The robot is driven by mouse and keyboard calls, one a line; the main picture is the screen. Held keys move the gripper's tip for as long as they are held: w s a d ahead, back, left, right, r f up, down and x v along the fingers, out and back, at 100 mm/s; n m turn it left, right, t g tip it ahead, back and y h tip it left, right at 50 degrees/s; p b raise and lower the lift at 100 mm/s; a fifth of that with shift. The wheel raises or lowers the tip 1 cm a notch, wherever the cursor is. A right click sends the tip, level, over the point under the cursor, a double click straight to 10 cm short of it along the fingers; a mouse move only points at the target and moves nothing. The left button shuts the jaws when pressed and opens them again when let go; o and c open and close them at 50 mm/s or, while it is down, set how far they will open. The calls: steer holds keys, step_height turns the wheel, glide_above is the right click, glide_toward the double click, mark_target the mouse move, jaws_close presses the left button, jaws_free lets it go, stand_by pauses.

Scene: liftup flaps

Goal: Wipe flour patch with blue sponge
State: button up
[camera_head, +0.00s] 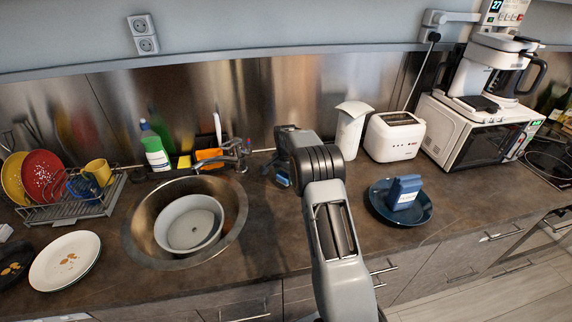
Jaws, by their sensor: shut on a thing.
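My gripper (282,172) is at the middle of the counter, right of the sink, pointing down. It is shut on a small blue thing that looks like the blue sponge (282,181), close to the counter top; I cannot tell whether it touches. My arm hides much of the sponge and the counter in front. No flour patch shows clearly.
A dish rack (65,208), soap bottle (155,150) and faucet (235,150) are left. A dark blue plate (425,213) with a blue packet (404,190), a white canister (350,130) and a toaster (394,137) are right.

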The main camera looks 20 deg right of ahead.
steer(key=shift+r+p, duration=1.15)
steer(key=shift+r, duration=1.1)
steer(key=shift+d+f, duration=0.1)
